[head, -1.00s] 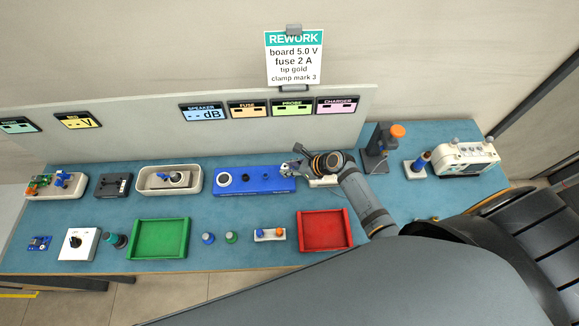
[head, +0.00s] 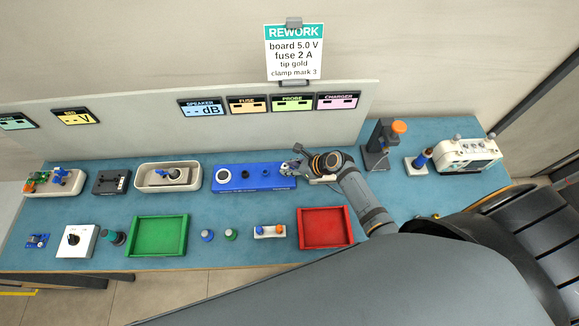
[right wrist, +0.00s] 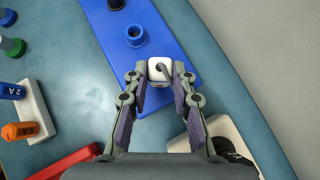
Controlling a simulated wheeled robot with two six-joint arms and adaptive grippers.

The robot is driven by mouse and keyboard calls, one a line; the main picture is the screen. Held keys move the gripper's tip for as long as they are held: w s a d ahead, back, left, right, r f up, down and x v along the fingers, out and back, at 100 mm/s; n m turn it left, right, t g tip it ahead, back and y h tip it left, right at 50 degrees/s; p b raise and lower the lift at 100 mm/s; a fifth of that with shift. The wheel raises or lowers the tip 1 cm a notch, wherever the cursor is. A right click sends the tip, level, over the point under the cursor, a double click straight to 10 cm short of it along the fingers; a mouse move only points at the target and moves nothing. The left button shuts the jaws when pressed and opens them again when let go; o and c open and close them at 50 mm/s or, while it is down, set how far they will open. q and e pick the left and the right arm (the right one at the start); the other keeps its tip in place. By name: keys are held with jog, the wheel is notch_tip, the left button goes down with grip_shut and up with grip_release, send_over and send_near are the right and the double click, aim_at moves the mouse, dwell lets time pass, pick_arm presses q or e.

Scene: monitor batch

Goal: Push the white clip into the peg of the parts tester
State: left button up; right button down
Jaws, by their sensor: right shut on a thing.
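The parts tester looks to be the long blue box (head: 230,187) at the back middle of the bench; it also shows in the right wrist view (right wrist: 165,38). A blue collar with a dark opening (right wrist: 135,35) and a black round part (right wrist: 116,4) stand on its top. My right gripper (head: 291,167) is over the tester's right end. In the right wrist view my right gripper (right wrist: 160,80) is shut on the small white clip (right wrist: 159,66), which has a dark grey curved part. The clip's underside is hidden, so I cannot tell whether it touches a peg. My left gripper is out of view.
A red tray (head: 325,241) and a white block with blue and orange parts (head: 269,231) lie in front. A green tray (head: 157,249) is further left. A dark stand with an orange knob (head: 381,147) is to the right. Bare blue mat lies between the rows.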

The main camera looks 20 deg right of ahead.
jog(key=shift+f, duration=0.1)
dwell(0.7)
jog(key=c, duration=1)
grip_release()
jog(key=shift+c, duration=0.2)
jog(key=v, duration=1.2)
